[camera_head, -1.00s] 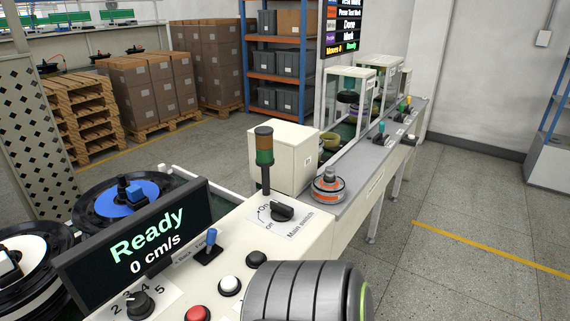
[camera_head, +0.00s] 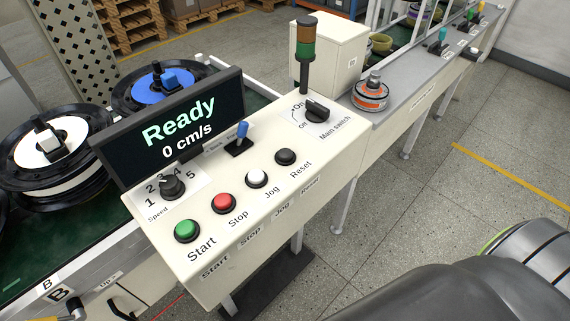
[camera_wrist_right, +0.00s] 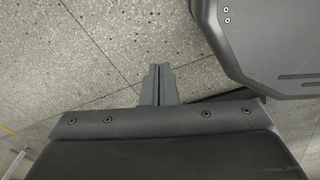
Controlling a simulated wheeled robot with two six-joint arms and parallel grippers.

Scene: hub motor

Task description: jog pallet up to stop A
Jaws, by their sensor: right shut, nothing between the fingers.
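The control panel (camera_head: 215,265) fills the middle of the head view. It carries a green Start button (camera_head: 187,230), a red Stop button (camera_head: 223,203), a white Jog button (camera_head: 256,179) and a black Reset button (camera_head: 286,157). A blue lever (camera_head: 240,137) stands behind them. The display (camera_head: 176,128) reads "Ready, 0 cm/s". Pallets with a white-centred hub (camera_head: 44,148) and a blue-centred hub (camera_head: 160,84) sit on the green conveyor (camera_head: 20,255). Stop A cannot be made out. My right gripper (camera_wrist_right: 158,72) is shut and empty above the floor. My left gripper is out of view.
A speed knob (camera_head: 172,188), the main switch (camera_head: 318,110) and a signal tower (camera_head: 305,50) stand on the panel. An orange-and-silver part (camera_head: 370,94) rests on the grey bench (camera_head: 420,80). A "B" label (camera_head: 60,294) is at lower left. Open floor lies right of the panel.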

